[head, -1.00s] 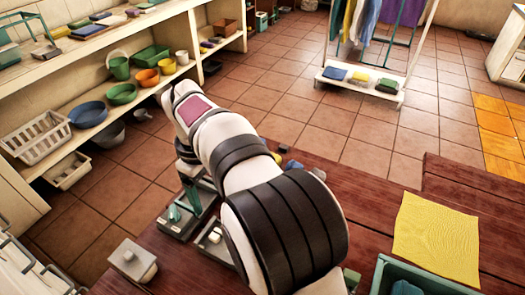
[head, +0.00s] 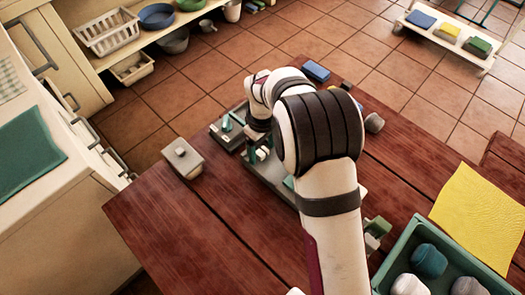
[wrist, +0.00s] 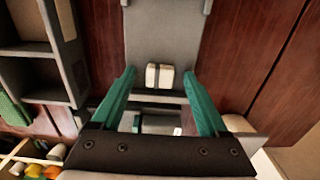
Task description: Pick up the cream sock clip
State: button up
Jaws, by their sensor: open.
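The cream sock clip (wrist: 153,76), a small cream block with a dark band across it, lies on a grey tray (wrist: 163,40) in the wrist view. My gripper (wrist: 159,73) has two teal fingers spread apart, one to each side of the clip, with gaps between. The fingers look empty; I cannot tell their exact height above the tray.
A lidded grey-cream box (head: 183,158) stands left of the tray. A teal piece (head: 227,123) lies in a grey holder at the tray's far left. A green bin (head: 385,268) with several balled socks and a yellow cloth (head: 474,215) lie right. The wooden table front is clear.

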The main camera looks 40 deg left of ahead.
grip_shut()
jog(key=shift+r, duration=0.15)
